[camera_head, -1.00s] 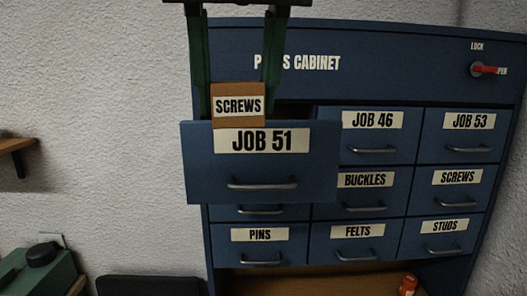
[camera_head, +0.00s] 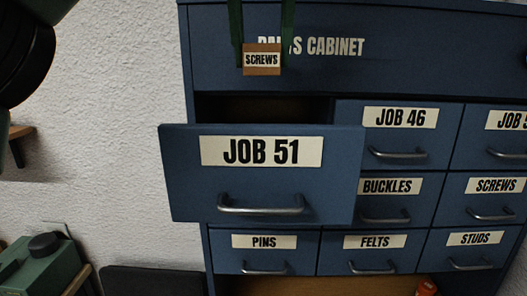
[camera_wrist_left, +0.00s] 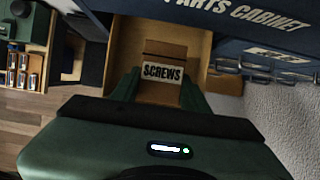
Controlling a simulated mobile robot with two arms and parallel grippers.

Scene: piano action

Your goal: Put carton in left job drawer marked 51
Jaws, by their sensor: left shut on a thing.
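The carton (camera_head: 262,70) is a small brown box with a white SCREWS label. My left gripper (camera_head: 262,45) is shut on it, with a green finger on each side. In the head view it hangs above and behind the front of the JOB 51 drawer (camera_head: 185,185), against the cabinet's upper panel. The drawer is pulled out, and its front hides most of its inside. In the left wrist view the carton (camera_wrist_left: 165,60) sits between the fingers of my left gripper (camera_wrist_left: 160,88), over the tan drawer inside (camera_wrist_left: 125,45). My right gripper is not in view.
The blue parts cabinet (camera_head: 215,70) has other shut drawers, JOB 46 (camera_head: 350,140), BUCKLES (camera_head: 428,210), PINS (camera_head: 226,262) and FELTS (camera_head: 330,262). A small wooden shelf (camera_head: 12,160) is on the wall at left. A green machine (camera_head: 40,270) stands at lower left.

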